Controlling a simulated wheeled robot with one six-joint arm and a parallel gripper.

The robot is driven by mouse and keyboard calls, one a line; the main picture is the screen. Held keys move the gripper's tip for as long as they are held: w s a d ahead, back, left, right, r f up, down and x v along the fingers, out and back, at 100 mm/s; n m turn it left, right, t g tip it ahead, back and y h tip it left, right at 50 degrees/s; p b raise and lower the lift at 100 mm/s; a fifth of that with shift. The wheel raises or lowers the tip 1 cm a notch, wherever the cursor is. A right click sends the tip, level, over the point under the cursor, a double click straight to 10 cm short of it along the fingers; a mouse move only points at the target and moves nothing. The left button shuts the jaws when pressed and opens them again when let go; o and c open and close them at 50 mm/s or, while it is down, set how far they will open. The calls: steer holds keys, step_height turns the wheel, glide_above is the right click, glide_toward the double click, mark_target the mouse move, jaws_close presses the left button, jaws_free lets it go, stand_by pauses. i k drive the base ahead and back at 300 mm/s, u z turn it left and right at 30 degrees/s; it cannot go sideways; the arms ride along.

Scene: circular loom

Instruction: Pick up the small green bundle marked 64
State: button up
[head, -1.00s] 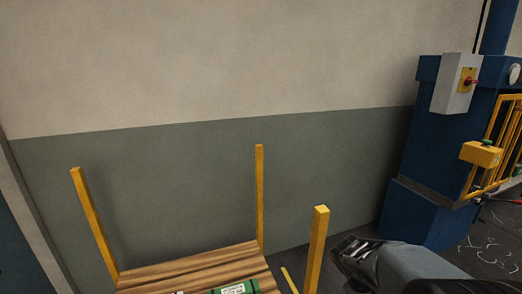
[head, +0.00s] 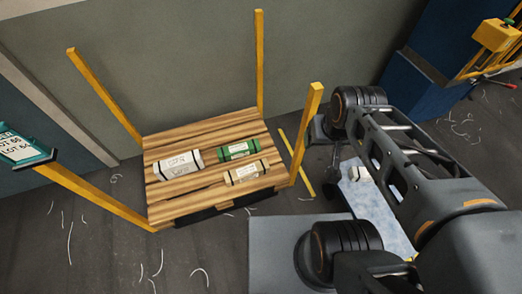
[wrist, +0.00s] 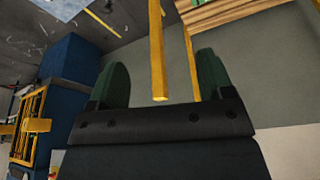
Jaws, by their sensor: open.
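The small green bundle (head: 238,150) lies on a wooden pallet (head: 170,206), at its right rear. It has a white label whose marking is too small to read. A sliver of green (wrist: 195,2) at the top edge of the wrist view may be this bundle. My gripper (wrist: 161,78) is open, with two dark green fingers apart and nothing held between them. In the head view the arm is to the right of the pallet, and the fingers cannot be made out clearly. The gripper is well apart from the bundle.
A larger white bundle (head: 178,164) and a beige bundle (head: 246,172) share the pallet. Yellow posts (head: 306,135) stand at its corners; one crosses between my fingers in the wrist view. A teal board (head: 22,148) with lot text is at left. A blue machine (head: 428,75) stands right.

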mark_target(232, 152)
steer(key=z, duration=1.95)
steer(key=k, duration=1.25)
steer(key=u, duration=1.55)
